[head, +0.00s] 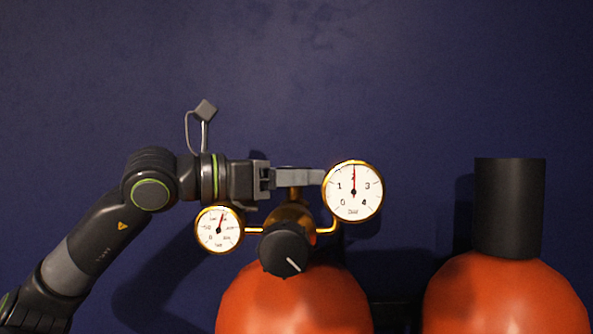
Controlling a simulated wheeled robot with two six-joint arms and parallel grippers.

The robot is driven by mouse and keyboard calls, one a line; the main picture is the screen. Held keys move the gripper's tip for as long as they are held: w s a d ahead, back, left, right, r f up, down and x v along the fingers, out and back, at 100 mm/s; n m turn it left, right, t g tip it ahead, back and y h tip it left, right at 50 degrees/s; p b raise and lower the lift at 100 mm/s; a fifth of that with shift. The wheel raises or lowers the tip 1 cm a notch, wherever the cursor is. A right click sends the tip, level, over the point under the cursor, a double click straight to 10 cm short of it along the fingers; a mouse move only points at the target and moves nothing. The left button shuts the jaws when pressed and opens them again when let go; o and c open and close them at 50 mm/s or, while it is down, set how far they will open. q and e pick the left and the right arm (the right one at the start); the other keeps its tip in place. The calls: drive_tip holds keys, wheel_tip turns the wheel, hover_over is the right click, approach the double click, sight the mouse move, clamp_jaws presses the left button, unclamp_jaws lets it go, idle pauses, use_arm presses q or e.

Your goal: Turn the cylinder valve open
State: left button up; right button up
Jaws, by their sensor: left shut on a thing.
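The orange gas cylinder (292,302) stands at the bottom centre with a brass valve body (286,214) on top. My left gripper (307,178) reaches in from the left, level, above the brass body. Its fingers are shut on the top of the cylinder valve, which they mostly hide. A regulator with a black knob (284,250) with a white mark sits in front, below the fingers. The large right gauge (353,191) has its needle straight up, near 2. The small left gauge (219,230) has its needle up and slightly right. My right gripper is out of view.
A second orange cylinder (505,296) with a black cap (510,208) stands at the right, apart from the first. A dark blue wall (430,70) is behind. The large gauge sits close by the fingertips. The space above is clear.

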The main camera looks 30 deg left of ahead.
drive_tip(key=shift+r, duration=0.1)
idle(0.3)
use_arm(q)
drive_tip(key=o, duration=1)
drive_tip(key=shift+c, duration=0.2)
drive_tip(key=shift+a, duration=0.1)
drive_tip(key=shift+s+a+f+b, duration=0.25)
drive_tip(key=shift+s+a+b, duration=0.4)
drive_tip(key=shift+b, duration=0.45)
drive_tip(key=b+v, duration=1.1)
drive_tip(key=v, duration=0.4)
drive_tip(key=shift+s+r+b, duration=0.3)
drive_tip(key=shift+s+b, duration=0.05)
drive_tip(key=shift+s, duration=0.1)
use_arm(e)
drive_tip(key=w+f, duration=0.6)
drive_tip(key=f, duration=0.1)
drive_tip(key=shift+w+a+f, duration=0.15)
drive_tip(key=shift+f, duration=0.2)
use_arm(q)
drive_tip(key=shift+d, duration=0.15)
